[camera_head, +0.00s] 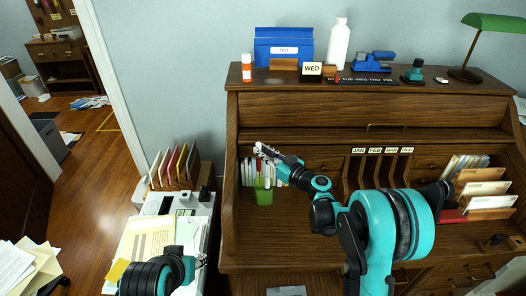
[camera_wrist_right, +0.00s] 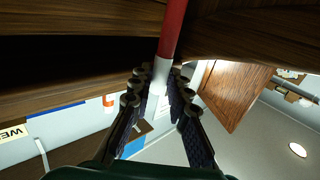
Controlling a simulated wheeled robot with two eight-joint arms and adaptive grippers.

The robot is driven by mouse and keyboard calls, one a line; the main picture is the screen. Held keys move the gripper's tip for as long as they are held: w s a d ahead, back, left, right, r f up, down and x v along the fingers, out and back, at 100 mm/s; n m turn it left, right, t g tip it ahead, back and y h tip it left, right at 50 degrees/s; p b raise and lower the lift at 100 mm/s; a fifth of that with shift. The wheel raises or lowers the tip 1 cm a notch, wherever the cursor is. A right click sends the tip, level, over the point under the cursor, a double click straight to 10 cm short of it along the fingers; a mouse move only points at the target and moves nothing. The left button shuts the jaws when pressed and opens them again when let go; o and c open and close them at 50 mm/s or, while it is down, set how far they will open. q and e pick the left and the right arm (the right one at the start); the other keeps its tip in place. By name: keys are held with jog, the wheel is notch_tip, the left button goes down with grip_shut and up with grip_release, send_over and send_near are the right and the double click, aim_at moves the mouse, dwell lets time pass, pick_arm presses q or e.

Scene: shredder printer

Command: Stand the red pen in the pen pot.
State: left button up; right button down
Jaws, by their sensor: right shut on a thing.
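My right gripper (camera_head: 264,152) is in front of the desk's left cubby, up and above the green pen pot (camera_head: 264,196). In the wrist view the right gripper (camera_wrist_right: 158,82) is shut on the red pen (camera_wrist_right: 173,30), gripping its white part, with the red part reaching out past the fingertips. In the head view I cannot make out the pen clearly. The pot stands upright on the desk's writing surface, apart from the gripper. My left arm is at the lower left over the side cabinet; its gripper (camera_head: 194,264) is small and unclear.
White folders stand in the cubby behind the pot. Labelled slots (camera_head: 382,170) are right of it, and envelopes (camera_head: 485,190) farther right. The desk's upper shelf (camera_head: 300,84) holds a blue box (camera_head: 283,47) and a white bottle (camera_head: 338,44). Papers (camera_head: 143,245) lie at left.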

notch_tip(320, 180, down, 10)
jog(key=b, duration=0.3)
dwell(0.7)
jog(key=shift+f, duration=0.1)
jog(key=c, duration=1.4)
grip_release()
jog(key=shift+o, duration=0.2)
jog(key=v, duration=1.2)
